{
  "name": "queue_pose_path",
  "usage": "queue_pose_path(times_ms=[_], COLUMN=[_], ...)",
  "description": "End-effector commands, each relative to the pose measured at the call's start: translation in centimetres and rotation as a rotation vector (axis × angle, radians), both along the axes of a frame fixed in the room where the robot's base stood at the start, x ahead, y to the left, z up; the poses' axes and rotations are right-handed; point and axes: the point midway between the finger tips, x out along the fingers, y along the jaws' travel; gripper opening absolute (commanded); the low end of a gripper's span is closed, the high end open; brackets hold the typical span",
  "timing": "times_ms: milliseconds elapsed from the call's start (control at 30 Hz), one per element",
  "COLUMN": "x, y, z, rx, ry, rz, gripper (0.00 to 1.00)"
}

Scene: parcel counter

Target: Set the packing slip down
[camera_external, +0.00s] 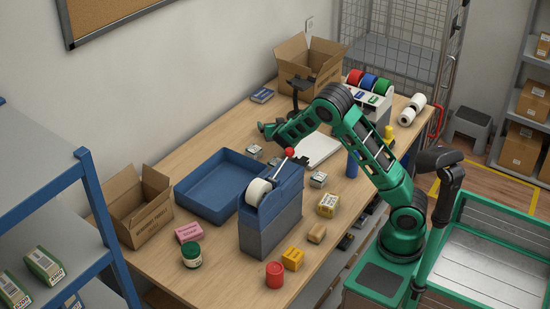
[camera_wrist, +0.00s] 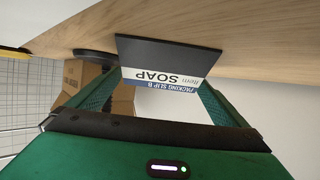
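The packing slip (camera_wrist: 161,79) is a dark slab with a blue-and-white label reading "PACKING SLIP B, Item: SOAP", upside down in the wrist view. The green fingers of my gripper (camera_wrist: 160,88) lie along both sides of the label and appear to touch it, so the gripper looks shut on the slip. In the external view my gripper (camera_external: 265,128) is above the counter (camera_external: 335,205), left of the white flat pad (camera_external: 318,150). The slip cannot be made out between the fingers there.
A black stand (camera_external: 298,86) and an open cardboard box (camera_external: 310,68) are behind my gripper. A dark blue labelled item (camera_external: 262,95) lies near the wall. A blue tray (camera_external: 190,195) and a label printer (camera_external: 270,210) with a red-knobbed lever stand nearer. Several small boxes are scattered around.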

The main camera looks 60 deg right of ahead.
Motion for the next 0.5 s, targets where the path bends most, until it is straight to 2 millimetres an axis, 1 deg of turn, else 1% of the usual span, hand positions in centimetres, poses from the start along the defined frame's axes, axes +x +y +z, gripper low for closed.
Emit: queue_pose_path(times_ms=[167,267,367,500], x=[0.0,-0.5,-1.4,-3.2], y=[0.0,0.6,1.5,3.4], z=[0.2,0.5,1.1,2.2], rx=[0.001,0.000,0.001,0.001], ry=[-0.001,0.001,-0.001,-0.001], rz=[0.000,0.001,0.003,0.004], gripper=[0.98,0.98,0.98,0.98])
